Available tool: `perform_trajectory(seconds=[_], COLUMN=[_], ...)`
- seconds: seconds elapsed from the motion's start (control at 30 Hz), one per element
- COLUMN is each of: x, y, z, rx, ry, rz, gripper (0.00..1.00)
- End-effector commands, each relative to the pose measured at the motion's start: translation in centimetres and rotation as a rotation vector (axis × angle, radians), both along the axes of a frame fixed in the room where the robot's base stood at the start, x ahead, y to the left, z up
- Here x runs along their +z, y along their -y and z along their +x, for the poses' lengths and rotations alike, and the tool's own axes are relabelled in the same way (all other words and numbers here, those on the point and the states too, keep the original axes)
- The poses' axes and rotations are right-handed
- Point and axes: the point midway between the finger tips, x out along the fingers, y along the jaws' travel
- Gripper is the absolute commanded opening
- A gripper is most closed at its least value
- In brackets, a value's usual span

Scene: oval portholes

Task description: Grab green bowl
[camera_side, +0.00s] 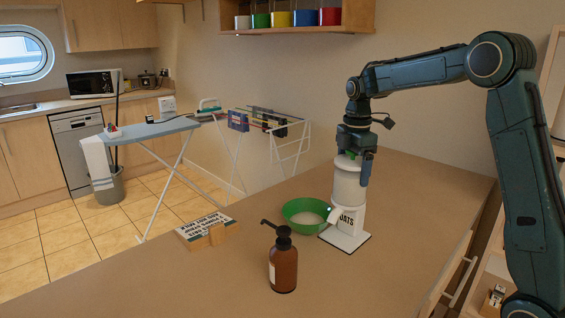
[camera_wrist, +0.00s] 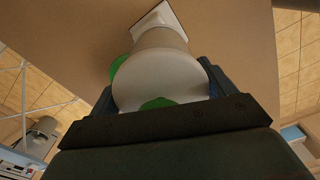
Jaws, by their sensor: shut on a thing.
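The green bowl (camera_side: 294,206) stands upright on the counter with something pale in it. It sits at the left foot of a white cylindrical oats dispenser (camera_side: 349,188), partly under its spout. My gripper (camera_side: 354,172) points down over the dispenser's top, fingers on either side of the white cylinder, and is shut on it, not on the bowl. In the wrist view the dispenser (camera_wrist: 160,75) fills the space between the fingers, with a green knob on its lid. Only a sliver of the bowl (camera_wrist: 117,66) shows there, left of the dispenser; the rest is hidden.
A brown pump bottle (camera_side: 283,265) stands in front of the bowl. A small lettered wooden block sign (camera_side: 207,231) lies to its left. The counter (camera_side: 390,200) is clear right of the dispenser. A shelf with coloured canisters (camera_side: 295,27) hangs on the wall above.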

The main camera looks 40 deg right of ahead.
Motion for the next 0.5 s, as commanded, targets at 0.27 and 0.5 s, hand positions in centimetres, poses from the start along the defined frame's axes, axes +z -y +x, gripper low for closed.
perform_trajectory(seconds=[0.27, 0.5], x=[-0.06, 0.37], y=[0.01, 0.01], z=[0.0, 0.01], rx=[0.0, 0.0], ry=[0.0, 0.001], rz=[0.0, 0.0], gripper=[1.0, 1.0])
